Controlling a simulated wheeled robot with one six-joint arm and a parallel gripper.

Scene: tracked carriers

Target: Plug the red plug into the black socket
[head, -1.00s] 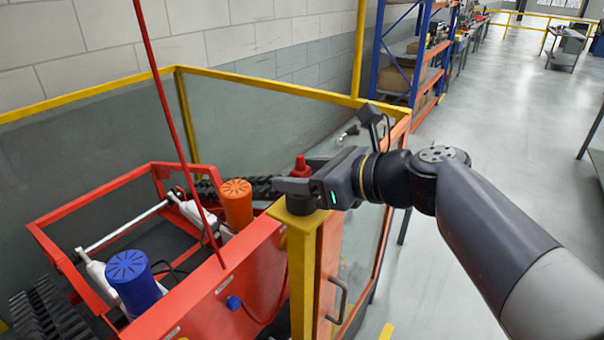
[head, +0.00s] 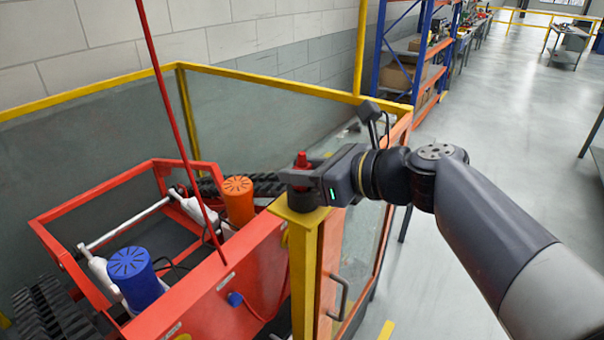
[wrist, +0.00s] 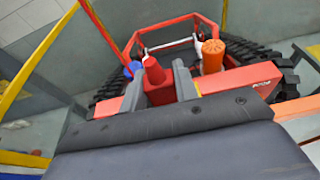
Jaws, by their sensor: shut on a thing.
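The red plug (head: 302,160) stands upright between the fingers of my gripper (head: 301,173), with its red top showing above them. In the wrist view the red plug (wrist: 155,74) sits between the two grey fingers of my gripper (wrist: 160,88). My gripper is shut on it. Right below, a dark round piece (head: 303,199) sits on top of the yellow post; I cannot tell whether it is the black socket. The plug's lower end is hidden by the fingers, so I cannot tell whether it touches that piece.
A red tracked carrier with a blue cylinder (head: 134,279) and an orange cylinder (head: 237,199) stands to the left. A thin red pole (head: 178,118) rises from it. Yellow-framed panels (head: 250,110) enclose it.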

